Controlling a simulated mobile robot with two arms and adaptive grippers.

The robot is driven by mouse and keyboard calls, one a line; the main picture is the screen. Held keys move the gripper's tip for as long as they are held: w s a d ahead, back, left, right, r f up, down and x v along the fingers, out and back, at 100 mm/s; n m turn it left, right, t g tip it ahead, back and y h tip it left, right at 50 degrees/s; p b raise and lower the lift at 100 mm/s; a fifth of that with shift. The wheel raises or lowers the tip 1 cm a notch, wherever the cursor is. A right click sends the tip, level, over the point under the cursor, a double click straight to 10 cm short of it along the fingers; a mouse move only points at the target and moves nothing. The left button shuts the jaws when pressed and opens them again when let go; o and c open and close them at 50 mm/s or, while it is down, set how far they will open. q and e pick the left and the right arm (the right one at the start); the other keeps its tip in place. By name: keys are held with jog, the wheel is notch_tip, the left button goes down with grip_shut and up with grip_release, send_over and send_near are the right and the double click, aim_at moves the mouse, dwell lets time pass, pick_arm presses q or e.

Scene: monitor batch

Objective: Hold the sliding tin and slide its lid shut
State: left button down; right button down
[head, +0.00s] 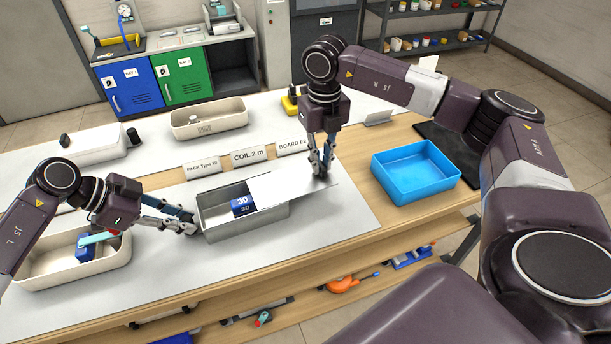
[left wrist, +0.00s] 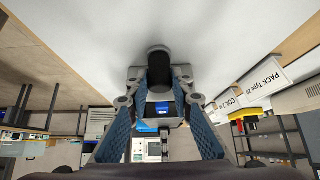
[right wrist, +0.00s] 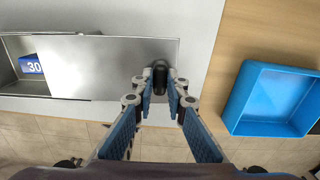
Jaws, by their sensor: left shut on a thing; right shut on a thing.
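The sliding tin (head: 250,224) is a grey metal box on the white mat. Its flat lid (head: 283,187) covers the right part and sticks out past the tin's right end. The left part is open, and a blue block marked 30 (head: 242,206) shows inside; it also shows in the right wrist view (right wrist: 31,64). My left gripper (head: 194,226) is shut at the tin's left end, with a dark round grip between its fingers in the left wrist view (left wrist: 158,68). My right gripper (head: 321,172) is shut on a dark knob (right wrist: 160,78) at the lid's right end.
A blue tray (head: 415,172) stands to the right. A beige bin (head: 75,262) with a blue item is under my left arm. Another beige bin (head: 208,118) and labelled cards (head: 249,155) stand behind the tin. The mat in front of the tin is clear.

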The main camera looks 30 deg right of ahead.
aim_at(274, 187)
jog(key=shift+w+a, duration=0.35)
jog(key=shift+a, duration=1.55)
jog(key=shift+w+a, duration=0.35)
jog(key=shift+a, duration=1.5)
jog(key=shift+w+a, duration=0.35)
jog(key=shift+a, duration=2)
jog(key=c, duration=1.8)
grip_release()
jog(key=shift+c, duration=0.2)
jog(key=shift+d, duration=0.1)
notch_tip(274, 187, up, 12)
